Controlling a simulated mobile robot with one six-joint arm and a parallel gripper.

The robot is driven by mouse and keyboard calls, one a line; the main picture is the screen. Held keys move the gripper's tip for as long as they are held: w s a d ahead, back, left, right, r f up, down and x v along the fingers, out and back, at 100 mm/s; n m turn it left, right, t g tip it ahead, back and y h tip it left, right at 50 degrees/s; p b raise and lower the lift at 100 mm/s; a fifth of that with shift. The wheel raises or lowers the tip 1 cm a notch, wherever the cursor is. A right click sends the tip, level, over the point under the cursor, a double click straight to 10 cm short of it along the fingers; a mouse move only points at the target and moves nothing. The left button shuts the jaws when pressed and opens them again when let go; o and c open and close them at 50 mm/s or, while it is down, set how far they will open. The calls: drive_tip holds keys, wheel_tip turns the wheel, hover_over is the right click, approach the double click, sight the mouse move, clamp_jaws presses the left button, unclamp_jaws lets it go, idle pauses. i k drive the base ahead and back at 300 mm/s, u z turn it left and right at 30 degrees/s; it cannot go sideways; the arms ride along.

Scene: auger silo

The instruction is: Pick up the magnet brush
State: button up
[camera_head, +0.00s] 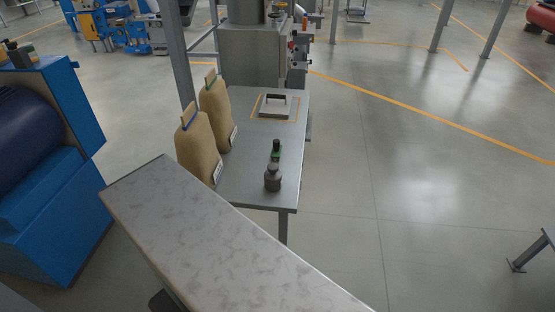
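A grey metal table (245,191) stands in the middle of the view. I cannot tell for sure which thing is the magnet brush. A flat grey block with a black handle on top (275,109) lies inside an orange outline at the table's far end. A small black and green item (276,149) stands near the right edge. A dark grey bottle-like or weight-like item (272,179) stands just nearer than it. My gripper is not in view.
Two tan sacks (198,146) (216,112) stand along the table's left side. A grey machine (252,57) stands behind the table. A long mottled grey panel (215,240) crosses the foreground. A blue machine (48,195) is at left. The floor to the right is mostly clear.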

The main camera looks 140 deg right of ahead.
sight(276, 151)
drive_tip(key=z, duration=0.85)
drive_tip(key=i, duration=0.1)
drive_tip(key=u, duration=0.2)
drive_tip(key=k, duration=0.2)
drive_tip(key=z, duration=3.05)
drive_tip(key=k, duration=0.45)
drive_tip(key=z, duration=0.05)
